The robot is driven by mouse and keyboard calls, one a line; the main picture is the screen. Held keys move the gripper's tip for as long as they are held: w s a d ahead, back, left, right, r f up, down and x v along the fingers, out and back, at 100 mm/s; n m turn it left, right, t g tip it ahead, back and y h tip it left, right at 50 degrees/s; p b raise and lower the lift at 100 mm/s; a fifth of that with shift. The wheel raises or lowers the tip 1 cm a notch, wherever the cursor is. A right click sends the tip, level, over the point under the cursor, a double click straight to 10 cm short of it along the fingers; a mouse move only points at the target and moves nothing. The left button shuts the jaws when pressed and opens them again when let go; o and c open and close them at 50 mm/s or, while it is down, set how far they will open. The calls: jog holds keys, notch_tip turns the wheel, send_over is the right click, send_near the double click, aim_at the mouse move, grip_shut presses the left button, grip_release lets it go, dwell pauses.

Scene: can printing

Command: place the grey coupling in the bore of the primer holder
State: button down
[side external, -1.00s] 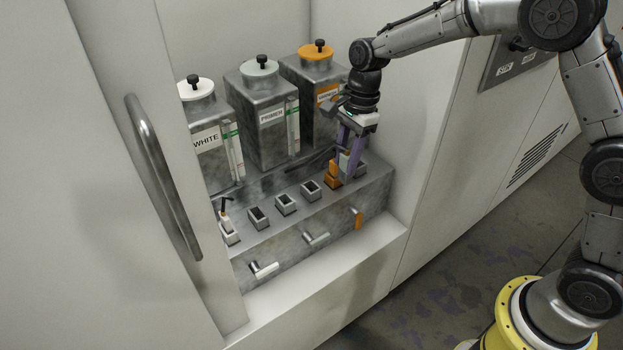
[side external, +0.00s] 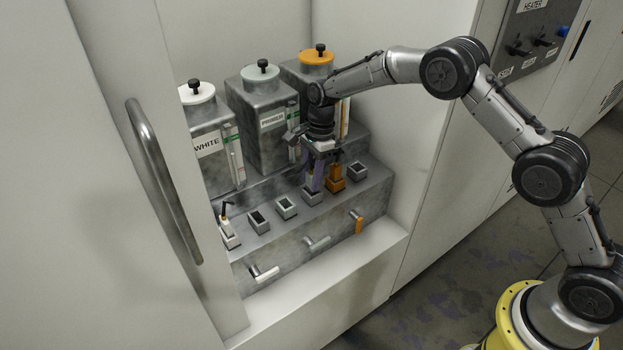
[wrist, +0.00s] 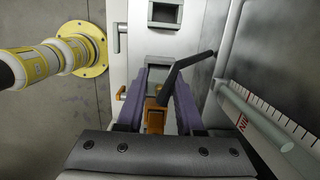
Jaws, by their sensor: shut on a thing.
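My gripper (side external: 315,180) points down over the row of sockets, its two purple fingers shut on the grey coupling. The coupling is mostly hidden between the fingers; I cannot clearly make out its lower end. Below the fingers is a grey socket (side external: 312,198), partly covered by them; whether the coupling touches it I cannot tell. An open grey socket (side external: 286,207) is just left of it, in front of the bottle labelled PRIMER (side external: 262,122). In the wrist view, the purple fingers (wrist: 162,85) flank a black stick (wrist: 185,70) and an orange part (wrist: 154,116).
An orange coupling (side external: 335,182) stands close on the right of my fingers, with an empty socket (side external: 358,172) beyond it. A white coupling (side external: 227,226) with a black stick stands at the far left. Valve handles (side external: 318,243) project from the block's front. Bottles stand behind.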

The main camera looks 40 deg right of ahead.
jog(key=shift+f, duration=0.45)
jog(key=shift+f, duration=0.15)
jog(key=c, duration=0.5)
grip_release()
jog(key=shift+c, duration=0.2)
notch_tip(320, 180, up, 12)
jog(key=d, duration=0.1)
jog(key=shift+d, duration=0.4)
